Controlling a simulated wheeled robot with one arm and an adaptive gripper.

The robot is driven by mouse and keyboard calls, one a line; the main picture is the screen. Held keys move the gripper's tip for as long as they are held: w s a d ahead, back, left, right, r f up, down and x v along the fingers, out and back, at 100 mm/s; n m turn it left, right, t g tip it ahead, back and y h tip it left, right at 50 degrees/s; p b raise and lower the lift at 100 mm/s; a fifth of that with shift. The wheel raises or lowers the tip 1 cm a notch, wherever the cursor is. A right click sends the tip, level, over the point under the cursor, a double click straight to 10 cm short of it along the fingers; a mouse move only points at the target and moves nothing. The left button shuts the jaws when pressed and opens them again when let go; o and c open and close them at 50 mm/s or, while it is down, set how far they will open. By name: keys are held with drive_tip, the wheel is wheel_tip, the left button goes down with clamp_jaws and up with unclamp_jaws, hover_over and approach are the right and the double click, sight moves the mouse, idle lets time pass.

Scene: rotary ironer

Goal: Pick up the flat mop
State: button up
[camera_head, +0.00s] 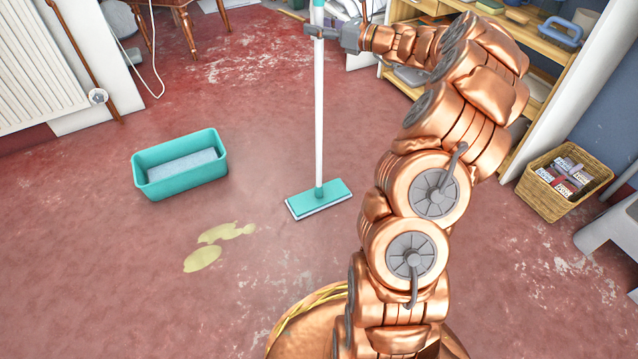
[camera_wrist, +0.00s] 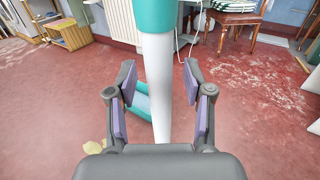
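The flat mop has a teal head (camera_head: 318,199) resting on the red floor and a white pole (camera_head: 319,115) standing upright, with a teal section at its top. My gripper (camera_head: 314,31) is at the upper part of the pole. In the wrist view the white pole (camera_wrist: 157,85) runs between the two fingers of my gripper (camera_wrist: 158,88). The fingers are apart, with a visible gap on each side of the pole. The mop head is out of sight in the wrist view.
A teal bucket (camera_head: 180,165) with greyish contents stands left of the mop. A yellow puddle (camera_head: 212,246) lies on the floor nearby. A wicker basket (camera_head: 546,198) and wooden shelves (camera_head: 545,42) are at the right. A radiator (camera_head: 38,65) is at the left.

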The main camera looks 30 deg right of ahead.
clamp_jaws()
idle(0.4)
